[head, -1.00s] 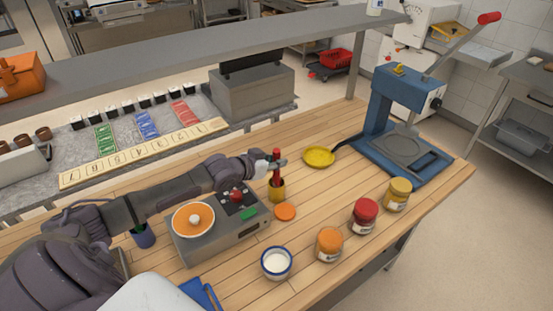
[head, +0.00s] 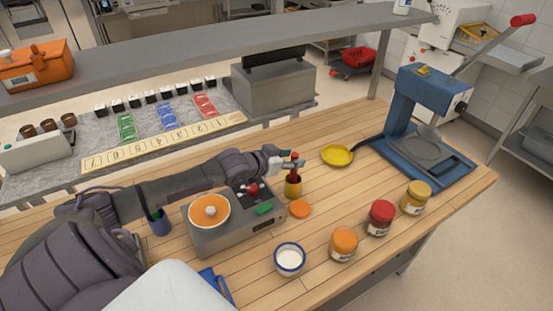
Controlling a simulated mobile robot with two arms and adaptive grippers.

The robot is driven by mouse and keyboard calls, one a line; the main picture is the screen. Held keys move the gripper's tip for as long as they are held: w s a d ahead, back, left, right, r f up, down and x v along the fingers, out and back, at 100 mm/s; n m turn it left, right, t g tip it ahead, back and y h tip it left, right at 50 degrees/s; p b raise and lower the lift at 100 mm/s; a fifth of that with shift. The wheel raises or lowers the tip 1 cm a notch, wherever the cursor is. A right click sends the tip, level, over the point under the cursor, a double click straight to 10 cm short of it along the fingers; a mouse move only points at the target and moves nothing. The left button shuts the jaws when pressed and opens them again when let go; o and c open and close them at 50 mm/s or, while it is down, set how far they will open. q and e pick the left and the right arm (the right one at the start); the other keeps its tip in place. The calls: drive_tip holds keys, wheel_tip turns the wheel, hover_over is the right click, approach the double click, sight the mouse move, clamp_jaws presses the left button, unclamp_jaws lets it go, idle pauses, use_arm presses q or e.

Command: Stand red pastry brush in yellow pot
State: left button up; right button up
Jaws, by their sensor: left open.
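The red pastry brush (head: 294,171) stands roughly upright in the yellow pot (head: 293,189), its lower end hidden inside the pot. The pot is on the wooden counter, just right of the grey scale-like device. My left gripper (head: 284,163) is open at the upper part of the brush, coming in from the left above the pot. I cannot tell whether a finger still touches the brush. My right gripper is not in view.
A grey device with an orange round top (head: 209,211) stands below my left arm. An orange disc (head: 299,209), white bowl (head: 289,260), several jars, yellow dish (head: 337,155) and blue press (head: 412,120) surround the pot. A shelf (head: 200,55) runs behind.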

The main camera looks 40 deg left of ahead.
use_arm(q)
drive_tip(key=v, duration=1)
drive_tip(key=shift+s+r, duration=0.2)
drive_tip(key=shift+s, duration=0.05)
idle(0.7)
